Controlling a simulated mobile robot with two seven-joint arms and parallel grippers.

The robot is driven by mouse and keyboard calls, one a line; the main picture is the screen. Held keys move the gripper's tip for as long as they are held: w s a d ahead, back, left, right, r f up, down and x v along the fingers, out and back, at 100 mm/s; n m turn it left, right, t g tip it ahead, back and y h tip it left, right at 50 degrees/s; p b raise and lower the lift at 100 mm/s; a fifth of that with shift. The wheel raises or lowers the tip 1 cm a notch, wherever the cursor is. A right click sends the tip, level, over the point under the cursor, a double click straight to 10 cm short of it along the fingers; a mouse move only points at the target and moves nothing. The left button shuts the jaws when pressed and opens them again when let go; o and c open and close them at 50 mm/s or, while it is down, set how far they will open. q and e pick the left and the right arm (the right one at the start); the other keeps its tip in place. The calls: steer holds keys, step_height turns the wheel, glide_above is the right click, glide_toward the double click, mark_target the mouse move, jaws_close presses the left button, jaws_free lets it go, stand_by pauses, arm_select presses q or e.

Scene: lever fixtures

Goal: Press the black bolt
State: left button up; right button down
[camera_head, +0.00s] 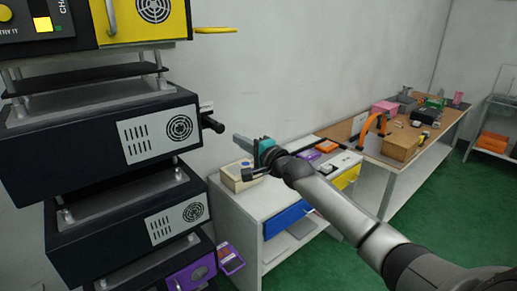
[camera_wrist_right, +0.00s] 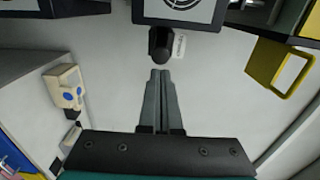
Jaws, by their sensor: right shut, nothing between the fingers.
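The black bolt (camera_head: 212,124) is a short dark cylinder sticking out from the right side of a black unit (camera_head: 100,142) in the rack. In the right wrist view the bolt (camera_wrist_right: 159,46) lies straight ahead of my fingertips, with a small gap in the picture. A pale label is beside it. My right gripper (camera_head: 238,139) is shut and empty, to the right of the bolt and slightly lower in the head view. Its closed fingers also show in the right wrist view (camera_wrist_right: 160,76), pointing at the bolt. My left gripper is not in view.
A yellow unit (camera_head: 150,22) with a yellow handle (camera_head: 216,30) is above. A white cabinet (camera_head: 248,215) with a beige box (camera_head: 238,176) stands below my right gripper. A workbench (camera_head: 440,118) with several items is at the right. Green floor lies between.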

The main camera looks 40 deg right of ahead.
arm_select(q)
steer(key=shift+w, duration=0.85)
arm_select(e)
steer(key=s, duration=0.7)
steer(key=shift+d, duration=0.35)
steer(key=shift+s+r, duration=0.1)
